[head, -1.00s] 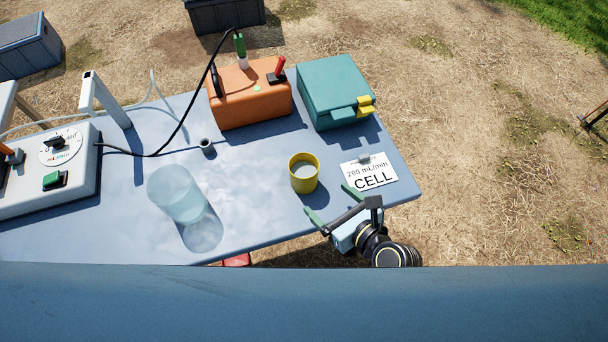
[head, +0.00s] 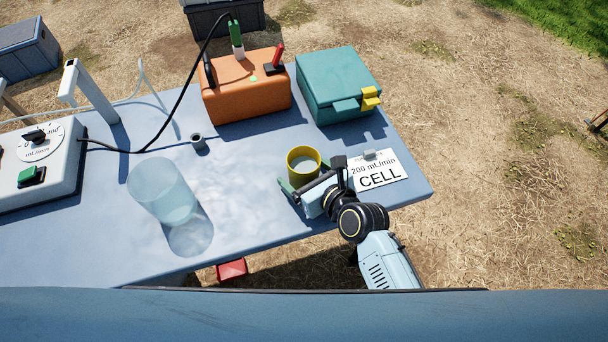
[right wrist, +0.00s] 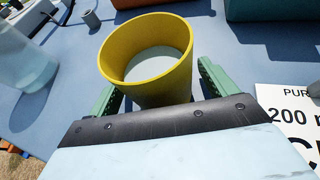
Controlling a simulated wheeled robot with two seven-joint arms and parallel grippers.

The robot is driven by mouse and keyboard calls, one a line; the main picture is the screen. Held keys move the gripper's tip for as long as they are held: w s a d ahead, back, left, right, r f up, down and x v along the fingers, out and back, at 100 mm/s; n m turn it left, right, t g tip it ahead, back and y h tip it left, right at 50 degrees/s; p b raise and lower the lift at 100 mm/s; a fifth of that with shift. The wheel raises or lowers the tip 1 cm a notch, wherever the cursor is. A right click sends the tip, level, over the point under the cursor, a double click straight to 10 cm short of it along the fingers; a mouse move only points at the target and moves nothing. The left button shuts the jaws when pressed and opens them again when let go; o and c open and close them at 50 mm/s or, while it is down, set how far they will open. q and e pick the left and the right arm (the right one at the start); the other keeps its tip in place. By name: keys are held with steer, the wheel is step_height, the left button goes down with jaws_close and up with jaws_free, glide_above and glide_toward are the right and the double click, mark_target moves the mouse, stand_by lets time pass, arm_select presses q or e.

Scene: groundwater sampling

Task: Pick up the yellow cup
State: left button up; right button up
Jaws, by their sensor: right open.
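The yellow cup (head: 304,161) stands upright on the blue table (head: 240,225), near its right end, with pale liquid or a pale bottom inside. My right gripper (head: 305,186) is at the cup's near side, open. In the right wrist view the cup (right wrist: 148,55) stands between the two green fingers of the gripper (right wrist: 160,90), one on its left and one on its right. I cannot tell whether either finger touches it. The gripper hides the cup's lower front in the head view. My left gripper is not in view.
A clear beaker (head: 163,190) stands left of the cup. A white "200 mL/min CELL" card (head: 379,170) lies right of my gripper. Behind are an orange box (head: 245,90) and a teal case (head: 335,85). A white pump unit (head: 45,165) with a black cable is at left.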

steer(key=c, duration=1.2)
steer(key=shift+o, duration=0.2)
